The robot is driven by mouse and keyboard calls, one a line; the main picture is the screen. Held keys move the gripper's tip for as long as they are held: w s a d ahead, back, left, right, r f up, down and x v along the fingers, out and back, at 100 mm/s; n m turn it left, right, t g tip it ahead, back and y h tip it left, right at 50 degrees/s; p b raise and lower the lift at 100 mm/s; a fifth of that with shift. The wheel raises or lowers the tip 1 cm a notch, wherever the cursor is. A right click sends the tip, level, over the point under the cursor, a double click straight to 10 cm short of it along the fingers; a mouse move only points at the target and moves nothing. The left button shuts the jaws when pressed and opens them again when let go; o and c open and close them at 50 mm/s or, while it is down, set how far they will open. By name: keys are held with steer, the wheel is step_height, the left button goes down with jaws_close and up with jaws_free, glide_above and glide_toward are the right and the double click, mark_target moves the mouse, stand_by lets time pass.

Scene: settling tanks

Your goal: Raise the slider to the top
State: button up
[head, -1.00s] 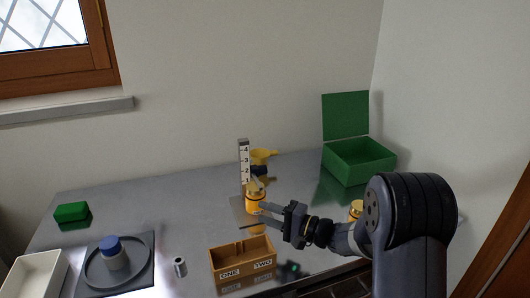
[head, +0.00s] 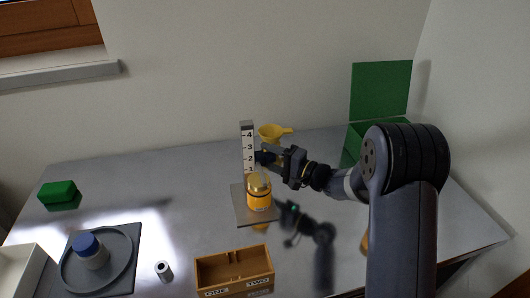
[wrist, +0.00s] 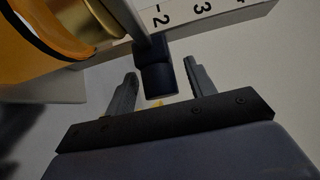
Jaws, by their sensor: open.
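A white scale post (head: 248,150) marked 1 to 4 stands upright on a grey base plate (head: 240,206). In the wrist view, the scale (wrist: 205,12) runs across the top with 2 and 3 readable. The slider's dark knob (wrist: 155,75) sticks out beside the 2 mark, between the two fingers of my gripper (wrist: 159,88). The fingers are open, with gaps on both sides of the knob. In the head view, my gripper (head: 270,160) is just right of the post, and its fingers and the knob are hard to tell apart.
An orange jar with a gold lid (head: 258,195) stands close in front of the post, below my gripper. A yellow funnel (head: 272,132) is behind. An open green box (head: 380,90) is back right. A wooden box (head: 235,272) labelled ONE and TWO is at the front.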

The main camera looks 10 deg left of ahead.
steer(key=shift+x, duration=0.9)
steer(key=shift+c, duration=0.3)
jaws_close()
